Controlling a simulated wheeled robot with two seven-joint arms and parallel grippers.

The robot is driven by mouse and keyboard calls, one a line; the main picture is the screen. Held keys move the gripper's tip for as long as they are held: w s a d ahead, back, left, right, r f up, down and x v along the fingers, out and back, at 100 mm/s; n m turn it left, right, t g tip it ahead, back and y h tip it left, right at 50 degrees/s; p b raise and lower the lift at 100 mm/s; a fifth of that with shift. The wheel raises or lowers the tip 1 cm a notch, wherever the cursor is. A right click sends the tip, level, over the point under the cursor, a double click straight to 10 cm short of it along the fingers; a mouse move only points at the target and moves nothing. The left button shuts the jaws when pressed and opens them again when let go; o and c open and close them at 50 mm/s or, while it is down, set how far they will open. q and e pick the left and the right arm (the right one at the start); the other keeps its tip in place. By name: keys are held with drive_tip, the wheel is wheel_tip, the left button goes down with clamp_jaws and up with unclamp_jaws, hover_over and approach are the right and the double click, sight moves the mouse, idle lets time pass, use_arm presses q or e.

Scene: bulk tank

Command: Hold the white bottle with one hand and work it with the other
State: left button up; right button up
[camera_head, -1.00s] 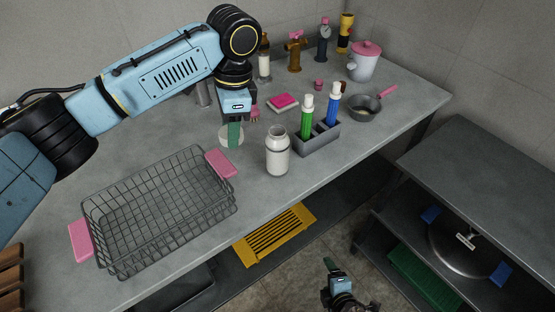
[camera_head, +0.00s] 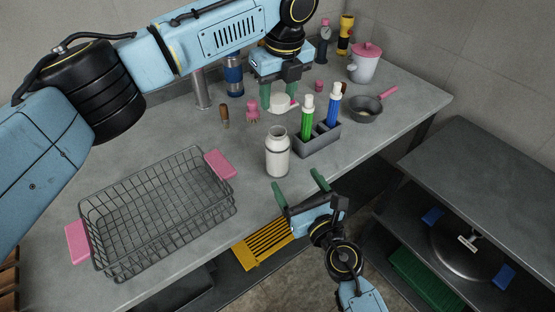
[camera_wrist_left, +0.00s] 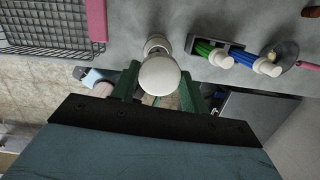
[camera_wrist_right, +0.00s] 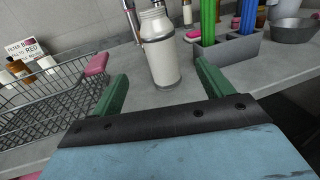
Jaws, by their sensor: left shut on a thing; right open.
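The white bottle (camera_head: 277,152) stands upright on the grey counter with its neck open. It also shows in the right wrist view (camera_wrist_right: 161,52). My left gripper (camera_head: 280,97) is shut on a round white lid (camera_wrist_left: 159,76), held in the air. In the head view the lid appears just above and behind the bottle's mouth. In the left wrist view it covers part of the bottle. My right gripper (camera_head: 297,179) is open and empty at the counter's front edge. In the right wrist view the bottle is between and beyond its fingers, apart from them.
A wire basket (camera_head: 110,199) with pink handles stands at the left. A pan (camera_head: 366,110) and a pink-lidded pot (camera_head: 366,65) are farther back. A lower shelf unit is at the right.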

drive_tip(key=x, duration=1.2)
idle(0.3)
drive_tip(key=c, duration=1.5)
use_arm(q)
hover_over(278, 135)
drive_tip(key=shift+f, duration=2.5)
